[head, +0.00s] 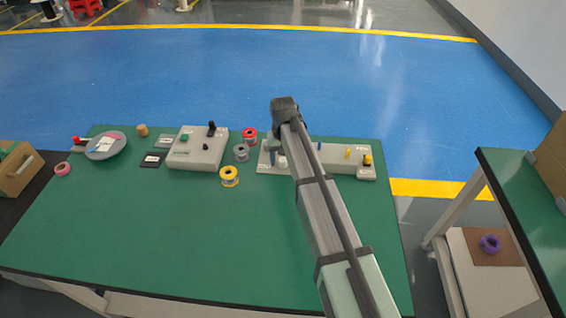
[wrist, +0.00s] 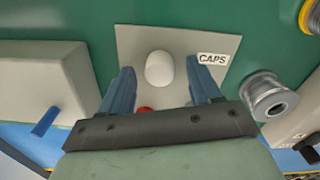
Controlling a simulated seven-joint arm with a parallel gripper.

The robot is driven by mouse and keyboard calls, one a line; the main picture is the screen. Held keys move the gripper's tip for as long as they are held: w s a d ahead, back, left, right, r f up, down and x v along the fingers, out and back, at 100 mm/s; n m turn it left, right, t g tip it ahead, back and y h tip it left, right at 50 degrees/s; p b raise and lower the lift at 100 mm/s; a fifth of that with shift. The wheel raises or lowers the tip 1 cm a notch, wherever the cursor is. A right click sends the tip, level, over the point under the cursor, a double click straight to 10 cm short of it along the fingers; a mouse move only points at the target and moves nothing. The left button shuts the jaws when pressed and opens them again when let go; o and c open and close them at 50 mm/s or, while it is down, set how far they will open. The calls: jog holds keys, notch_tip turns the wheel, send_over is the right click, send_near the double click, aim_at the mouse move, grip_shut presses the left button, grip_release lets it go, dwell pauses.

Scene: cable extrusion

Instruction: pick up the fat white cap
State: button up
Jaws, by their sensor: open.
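The fat white cap (wrist: 159,69) is a smooth, rounded white piece on a grey mat (wrist: 135,40) marked "CAPS" in the wrist view. My gripper (wrist: 160,80) is open, with one blue finger to the left of the cap and one to the right. The cap shows in the gap between the fingertips, with space on both sides. I cannot tell the remaining height above it. Part of a red piece (wrist: 144,109) shows nearer the gripper body, partly hidden.
A grey wire spool (wrist: 268,97) stands right of the mat, with a yellow spool (wrist: 310,15) beyond it. A pale block (wrist: 35,90) with a blue lever stands close on the left. The green table (head: 150,230) is clear at the front.

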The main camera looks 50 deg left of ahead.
jog(key=c, duration=1.1)
